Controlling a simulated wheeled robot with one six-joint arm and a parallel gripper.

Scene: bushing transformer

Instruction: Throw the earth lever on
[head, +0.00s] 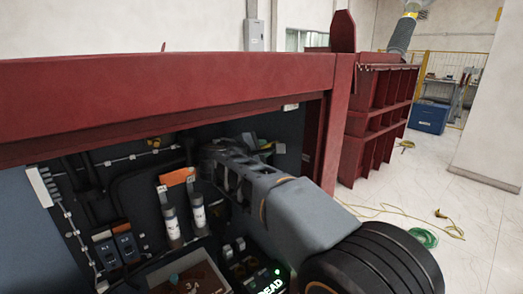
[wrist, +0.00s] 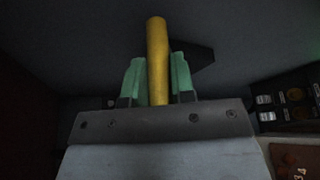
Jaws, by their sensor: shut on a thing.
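A yellow rod-like handle, which I take to be the earth lever (wrist: 156,40), stands upright in the middle of the wrist view. My gripper (wrist: 157,62) has its green fingers on both sides of this handle and is shut on it. The handle's top end sticks out past the fingertips, and a dark plate shows behind it. In the head view my gripper (head: 264,146) reaches into the dark cabinet, near its upper right inside. There my own arm hides most of the lever, and I cannot tell its position.
A red beam (head: 170,92) runs across the cabinet's top, with a red post at right. Two white-labelled cylinders (head: 198,212) and a panel of small switches (head: 118,245) stand inside, left of my arm. A yellow cable (head: 405,215) lies on the open floor at right.

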